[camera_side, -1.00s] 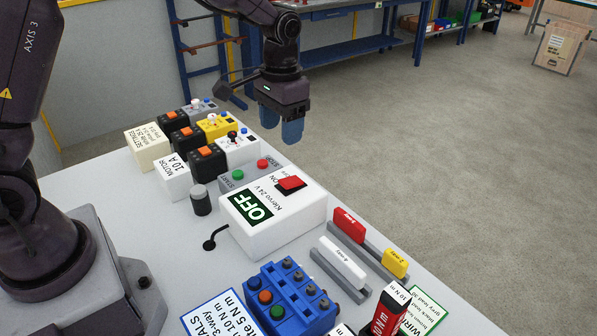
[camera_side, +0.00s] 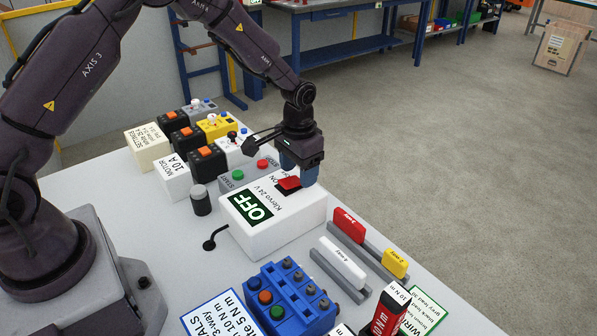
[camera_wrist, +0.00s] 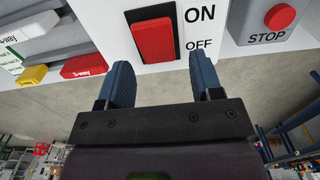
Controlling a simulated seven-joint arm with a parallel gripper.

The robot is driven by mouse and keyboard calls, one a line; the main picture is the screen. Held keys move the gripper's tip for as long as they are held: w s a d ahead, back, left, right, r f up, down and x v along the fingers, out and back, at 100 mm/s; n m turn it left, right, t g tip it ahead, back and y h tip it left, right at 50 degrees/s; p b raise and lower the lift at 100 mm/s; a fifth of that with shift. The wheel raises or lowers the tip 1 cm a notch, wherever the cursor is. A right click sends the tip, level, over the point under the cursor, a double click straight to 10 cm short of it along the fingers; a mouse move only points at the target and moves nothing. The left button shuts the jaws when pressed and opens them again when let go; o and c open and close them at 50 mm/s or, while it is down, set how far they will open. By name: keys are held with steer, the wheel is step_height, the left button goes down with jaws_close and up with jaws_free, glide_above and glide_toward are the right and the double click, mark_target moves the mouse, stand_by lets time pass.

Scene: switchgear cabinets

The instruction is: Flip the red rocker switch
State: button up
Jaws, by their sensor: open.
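The red rocker switch (camera_side: 288,184) sits in a dark frame on top of a white box (camera_side: 268,232) with a green OFF label. In the wrist view the red rocker (camera_wrist: 153,41) shows between the fingers, with ON and OFF printed on its right. My gripper (camera_side: 299,178) is over the far end of the box, its blue fingers pointing down close to the switch. In the wrist view my gripper (camera_wrist: 163,80) has its two fingers apart with nothing between them. Whether a finger touches the rocker cannot be told.
A grey START/STOP button box (camera_side: 250,173) stands just behind the white box. Orange-button switches (camera_side: 207,161) and small coloured blocks are further back.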

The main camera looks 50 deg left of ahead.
steer(key=shift+f, duration=0.5)
steer(key=c, duration=0.9)
steer(key=shift+s+r+t, duration=0.15)
steer(key=shift+s+t, duration=0.15)
steer(key=shift+t, duration=0.9)
steer(key=shift+s+r+t, duration=0.15)
steer(key=shift+s+t, duration=0.1)
steer(key=shift+t, duration=0.95)
steer(key=shift+c, duration=0.2)
steer(key=o, duration=0.9)
steer(key=shift+o, duration=0.2)
steer(key=shift+r, duration=0.15)
